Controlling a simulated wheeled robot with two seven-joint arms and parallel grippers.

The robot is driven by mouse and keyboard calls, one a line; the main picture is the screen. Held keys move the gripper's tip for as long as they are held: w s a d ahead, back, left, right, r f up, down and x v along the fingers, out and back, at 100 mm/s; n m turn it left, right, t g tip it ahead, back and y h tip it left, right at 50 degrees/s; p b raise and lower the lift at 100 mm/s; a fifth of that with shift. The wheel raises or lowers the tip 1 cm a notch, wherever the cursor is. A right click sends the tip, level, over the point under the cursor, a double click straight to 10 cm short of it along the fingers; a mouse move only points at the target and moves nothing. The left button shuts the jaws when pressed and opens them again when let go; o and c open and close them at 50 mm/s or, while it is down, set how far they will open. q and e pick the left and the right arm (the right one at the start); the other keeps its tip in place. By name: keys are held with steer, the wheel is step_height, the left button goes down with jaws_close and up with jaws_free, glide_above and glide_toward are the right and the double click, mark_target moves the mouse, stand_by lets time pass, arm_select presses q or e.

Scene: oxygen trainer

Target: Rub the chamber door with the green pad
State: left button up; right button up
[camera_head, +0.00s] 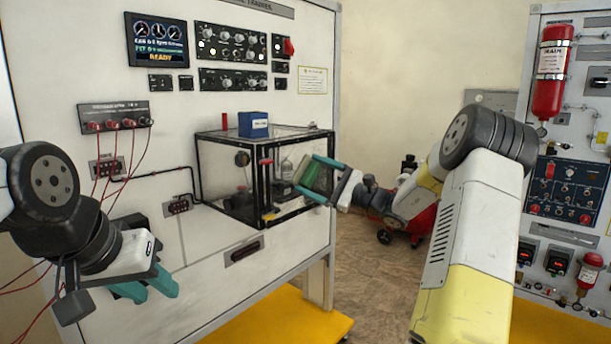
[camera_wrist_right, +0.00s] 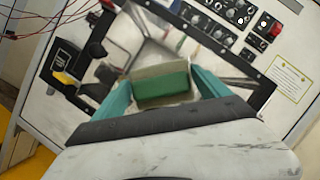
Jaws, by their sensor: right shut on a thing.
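The chamber (camera_head: 228,172) is a clear box with a black frame on the white panel. Its clear door (camera_head: 285,203) faces my right arm; the door also shows in the right wrist view (camera_wrist_right: 150,45). My right gripper (camera_head: 318,180) is shut on the green pad (camera_head: 308,175), which has a pale layer. In the right wrist view the pad (camera_wrist_right: 162,88) sits between the teal fingers, in front of the door panel. I cannot tell whether it touches the door. My left gripper (camera_head: 147,286) is open and empty at lower left, away from the chamber.
A blue box (camera_head: 253,124) and a red cylinder (camera_head: 225,121) stand on the chamber. Red cables (camera_head: 112,165) hang from the panel near my left arm. A second panel with a red extinguisher-like bottle (camera_head: 552,72) stands at right. Open floor (camera_head: 365,265) lies between.

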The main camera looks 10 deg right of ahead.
steer(key=shift+s+a, duration=0.45)
steer(key=shift+a, duration=0.15)
steer(key=s+d, duration=0.3)
steer(key=s, duration=0.1)
steer(key=shift+s+d, duration=0.35)
steer(key=shift+d, duration=0.05)
steer(key=shift+s+d, duration=0.95)
steer(key=shift+s, duration=0.25)
